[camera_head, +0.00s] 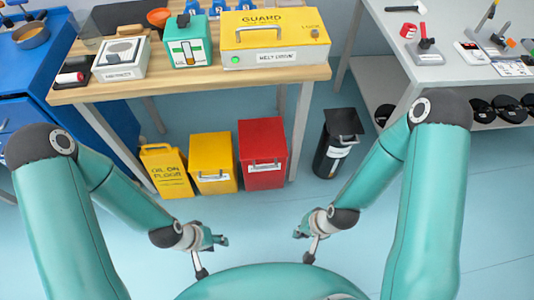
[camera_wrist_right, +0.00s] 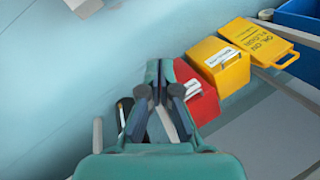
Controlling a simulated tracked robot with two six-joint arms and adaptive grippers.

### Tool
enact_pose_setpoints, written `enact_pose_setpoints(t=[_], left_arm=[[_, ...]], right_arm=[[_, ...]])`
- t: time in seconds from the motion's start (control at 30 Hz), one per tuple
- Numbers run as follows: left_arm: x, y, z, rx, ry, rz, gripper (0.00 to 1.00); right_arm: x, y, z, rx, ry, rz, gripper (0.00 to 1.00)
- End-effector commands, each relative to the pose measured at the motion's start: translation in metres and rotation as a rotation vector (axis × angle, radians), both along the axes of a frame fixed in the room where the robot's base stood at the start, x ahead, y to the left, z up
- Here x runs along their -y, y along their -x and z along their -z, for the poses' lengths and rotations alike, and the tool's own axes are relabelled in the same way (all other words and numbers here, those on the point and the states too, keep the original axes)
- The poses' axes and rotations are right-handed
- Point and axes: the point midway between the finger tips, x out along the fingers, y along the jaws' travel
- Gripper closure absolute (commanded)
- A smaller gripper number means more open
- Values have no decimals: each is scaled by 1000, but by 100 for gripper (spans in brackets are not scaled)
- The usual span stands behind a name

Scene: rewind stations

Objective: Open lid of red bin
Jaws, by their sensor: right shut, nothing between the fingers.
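The red bin (camera_head: 262,145) stands on the floor under the wooden table, at the right end of a row. Its lid looks shut, and a pale label or handle shows on its front. In the right wrist view the red bin (camera_wrist_right: 207,104) is partly hidden behind my gripper. My right gripper (camera_head: 298,233) is shut and empty, in front of the bin and apart from it; it also shows in the wrist view (camera_wrist_right: 160,76). My left gripper (camera_head: 224,241) is in front of the yellow bin, apart from it, and its finger opening is unclear.
A yellow bin (camera_head: 212,160) and a yellow floor sign (camera_head: 164,172) stand left of the red bin. A black canister (camera_head: 334,155) stands to its right. The wooden table (camera_head: 190,84) overhangs the row. The floor in front is clear.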

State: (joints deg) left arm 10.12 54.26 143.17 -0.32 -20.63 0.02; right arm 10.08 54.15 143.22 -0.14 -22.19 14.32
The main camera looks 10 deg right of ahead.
Motion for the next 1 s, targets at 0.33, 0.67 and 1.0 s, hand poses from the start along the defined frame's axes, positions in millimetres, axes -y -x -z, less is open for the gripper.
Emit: enact_pose_setpoints(t=[0.33,0.67,1.0], left_arm=[[0,0,9,1,0,0,60],[0,0,114,0,0,0,60],[0,0,240,0,0,0,60]], right_arm=[[28,-74,8,-63,-123,1076,100],[47,-175,82,-37,-622,2040,100],[29,-242,159,-73,-1168,2386,100]])
